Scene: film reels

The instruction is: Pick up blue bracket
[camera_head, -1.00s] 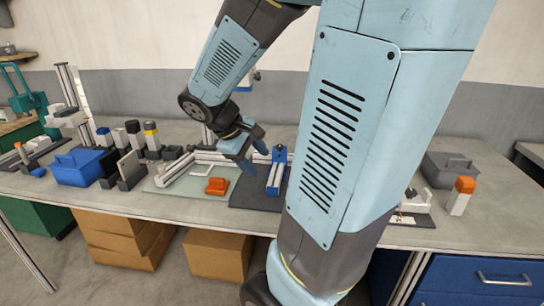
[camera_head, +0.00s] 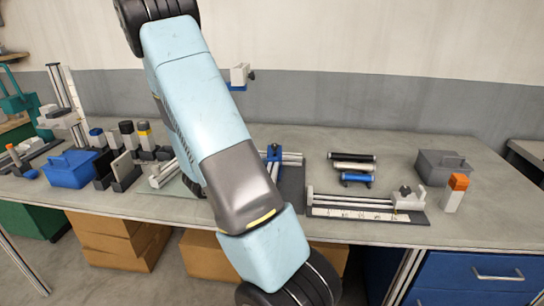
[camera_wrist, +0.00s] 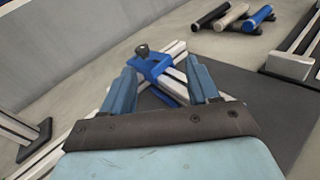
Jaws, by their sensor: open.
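The blue bracket (camera_wrist: 153,66) sits across a light metal rail on a dark mat, with a dark knob on top. It also shows in the head view (camera_head: 274,153), just right of my arm. In the wrist view my gripper (camera_wrist: 162,80) is open and empty, its two blue fingers pointing towards the bracket. The bracket appears between and beyond the fingertips, and I cannot tell the exact gap. In the head view my gripper is hidden behind my arm.
Three short cylinders (camera_head: 352,167), black, white and blue, lie right of the bracket. A rail fixture (camera_head: 368,208) with a white block stands in front of them. A grey bin (camera_head: 442,168), an orange-topped block (camera_head: 455,193) and a blue bin (camera_head: 74,168) stand on the bench.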

